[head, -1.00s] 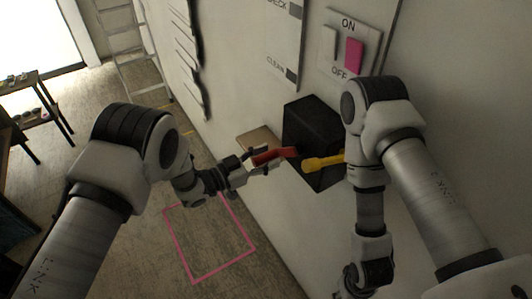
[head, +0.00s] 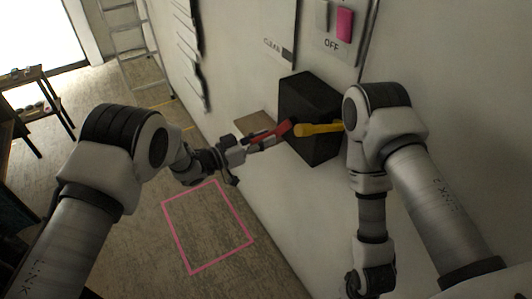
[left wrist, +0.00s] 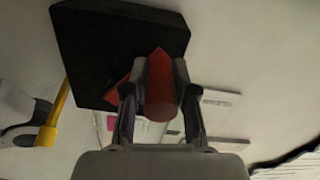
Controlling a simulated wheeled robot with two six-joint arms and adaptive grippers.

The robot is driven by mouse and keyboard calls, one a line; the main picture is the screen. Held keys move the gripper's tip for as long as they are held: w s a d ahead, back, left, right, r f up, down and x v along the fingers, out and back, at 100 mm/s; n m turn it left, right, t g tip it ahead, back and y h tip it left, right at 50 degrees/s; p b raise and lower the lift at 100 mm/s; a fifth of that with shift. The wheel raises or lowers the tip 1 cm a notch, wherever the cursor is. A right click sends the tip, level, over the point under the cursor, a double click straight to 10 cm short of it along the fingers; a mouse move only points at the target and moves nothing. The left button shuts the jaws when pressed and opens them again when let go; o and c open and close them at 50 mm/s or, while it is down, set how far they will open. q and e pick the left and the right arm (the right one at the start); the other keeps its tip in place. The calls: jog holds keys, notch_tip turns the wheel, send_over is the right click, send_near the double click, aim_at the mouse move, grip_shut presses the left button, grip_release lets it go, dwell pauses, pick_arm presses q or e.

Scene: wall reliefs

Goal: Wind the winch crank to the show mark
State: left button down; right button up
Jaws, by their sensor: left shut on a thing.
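The winch is a black box (head: 308,115) on the wall, right of the centre of the head view. It also shows at the top of the left wrist view (left wrist: 85,45). The red crank (head: 284,130) comes off its left side. A yellow bar (head: 315,130) sticks out in front of the box. My left gripper (head: 258,142) is shut on the red crank handle; in the left wrist view the red grip (left wrist: 161,92) lies between the two fingers. I cannot make out the show mark. My right arm hangs down beside the box, with its gripper out of sight.
A switch panel with a pink rocker (head: 345,24) is on the wall above the box. A tan ledge (head: 254,122) lies behind my left gripper. A pink outlined square (head: 241,214) marks clear floor. A ladder (head: 128,45) and dark tables (head: 35,100) stand at the left.

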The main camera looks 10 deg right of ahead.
pick_arm(q)
jog(key=shift+s+d+f+n, duration=0.15)
jog(key=shift+s+n, duration=0.2)
jog(key=shift+n, duration=0.05)
jog(key=shift+w, duration=0.1)
jog(key=c, duration=0.9)
grip_release()
jog(key=v, duration=1.2)
jog(key=shift+d, duration=0.1)
